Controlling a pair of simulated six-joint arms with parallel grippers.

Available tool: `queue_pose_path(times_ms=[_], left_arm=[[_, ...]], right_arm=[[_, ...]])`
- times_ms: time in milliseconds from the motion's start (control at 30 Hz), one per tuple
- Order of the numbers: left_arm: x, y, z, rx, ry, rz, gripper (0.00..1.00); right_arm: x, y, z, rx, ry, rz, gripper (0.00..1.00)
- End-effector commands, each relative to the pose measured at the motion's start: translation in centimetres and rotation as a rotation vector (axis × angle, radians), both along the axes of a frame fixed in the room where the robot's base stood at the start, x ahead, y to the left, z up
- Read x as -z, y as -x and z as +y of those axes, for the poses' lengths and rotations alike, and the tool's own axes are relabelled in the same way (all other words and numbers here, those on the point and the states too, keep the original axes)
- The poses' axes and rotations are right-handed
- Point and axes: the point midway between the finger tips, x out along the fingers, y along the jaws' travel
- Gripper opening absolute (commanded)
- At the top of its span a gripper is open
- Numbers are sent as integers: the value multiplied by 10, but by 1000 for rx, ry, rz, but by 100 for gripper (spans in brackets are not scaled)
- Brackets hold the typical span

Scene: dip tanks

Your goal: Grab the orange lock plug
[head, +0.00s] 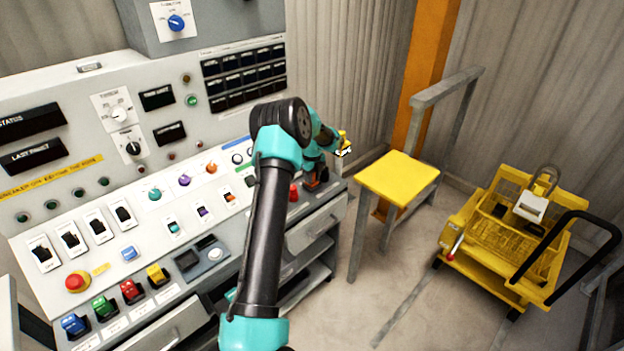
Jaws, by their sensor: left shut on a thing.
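My left arm reaches up from the bottom middle and over the right end of the control console. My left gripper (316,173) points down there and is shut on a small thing. An orange patch, which looks like the orange lock plug (323,175), shows right at the fingertips. The fingers and wrist hide most of it, and I cannot tell whether it touches the console. A red knob (293,192) is just left of the gripper. My right gripper is not in view.
Blue (75,325), green (104,308), red (132,291) and yellow (157,276) plugs stand along the console's front left. A yellow-topped stool (398,177) stands right of the console. A yellow cart (500,232) is farther right. Floor between them is clear.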

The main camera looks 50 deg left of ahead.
Motion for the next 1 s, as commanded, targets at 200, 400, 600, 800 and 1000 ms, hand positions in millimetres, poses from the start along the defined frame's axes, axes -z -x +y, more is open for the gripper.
queue_pose_path(times_ms=[200,400,600,800,1000], left_arm=[[-27,0,0,-1,-1,-3,6],[-28,13,-16,1,1,1,6],[-31,33,-42,3,1,1,6],[-35,57,-73,2,1,1,6],[-38,80,-102,2,0,0,6]], right_arm=[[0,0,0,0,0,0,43],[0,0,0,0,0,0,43],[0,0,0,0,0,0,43],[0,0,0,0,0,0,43],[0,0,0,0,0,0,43]])
